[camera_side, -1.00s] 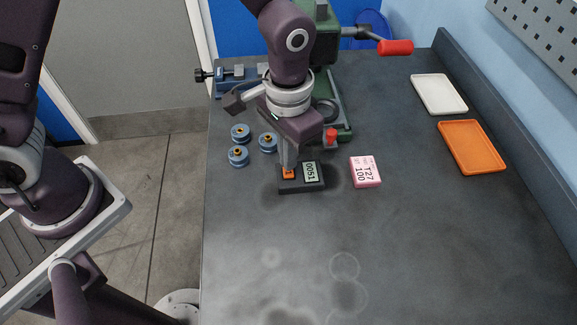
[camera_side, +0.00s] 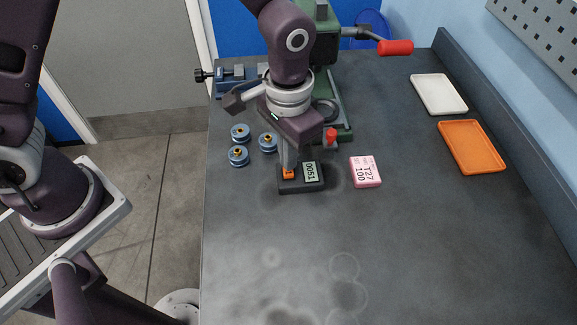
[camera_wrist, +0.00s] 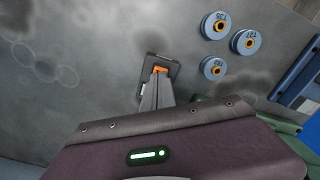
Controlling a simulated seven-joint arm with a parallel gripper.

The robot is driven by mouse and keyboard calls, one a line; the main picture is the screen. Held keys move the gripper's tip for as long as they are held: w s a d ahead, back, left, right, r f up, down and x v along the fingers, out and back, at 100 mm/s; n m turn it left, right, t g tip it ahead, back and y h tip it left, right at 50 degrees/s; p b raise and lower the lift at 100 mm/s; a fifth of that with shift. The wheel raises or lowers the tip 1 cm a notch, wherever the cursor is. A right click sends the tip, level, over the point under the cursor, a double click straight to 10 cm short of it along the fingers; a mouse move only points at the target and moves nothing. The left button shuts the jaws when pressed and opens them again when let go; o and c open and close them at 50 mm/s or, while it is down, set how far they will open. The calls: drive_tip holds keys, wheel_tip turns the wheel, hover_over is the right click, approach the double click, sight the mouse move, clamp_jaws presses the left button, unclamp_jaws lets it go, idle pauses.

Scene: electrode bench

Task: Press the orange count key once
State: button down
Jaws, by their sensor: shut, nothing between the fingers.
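The counter is a small dark box (camera_side: 301,188) on the bench, with a pale display (camera_side: 310,172) that appears to read 0051. Its orange count key (camera_side: 289,174) is at the box's left end. My gripper (camera_side: 288,167) is shut and empty, pointing down with its tips right at the key. In the wrist view the orange key (camera_wrist: 160,70) shows just past the fingertips (camera_wrist: 158,75), which hide part of it. I cannot tell whether the tips touch the key or whether it is pushed down.
Several blue spools (camera_side: 239,155) stand left of the counter. A pink box (camera_side: 365,172) lies to its right. A green press (camera_side: 330,90) with a red-handled lever stands behind. A white tray (camera_side: 438,94) and an orange tray (camera_side: 471,147) lie far right. The front bench is clear.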

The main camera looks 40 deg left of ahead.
drive_tip(key=shift+f, duration=1)
idle(0.3)
drive_tip(key=shift+r, duration=3.05)
drive_tip(key=s+a+r+n+t, duration=0.1)
drive_tip(key=s+a+r+t, duration=0.15)
drive_tip(key=a+r, duration=0.35)
drive_tip(key=s+a+r+n+t, duration=0.1)
drive_tip(key=s+a+r, duration=0.35)
drive_tip(key=r, duration=0.25)
drive_tip(key=s+a+r+n+t, duration=0.1)
drive_tip(key=s+a+r+t, duration=0.1)
drive_tip(key=s+a, duration=0.4)
drive_tip(key=s, duration=0.3)
drive_tip(key=shift+s+r, duration=0.2)
drive_tip(key=shift+s, duration=0.1)
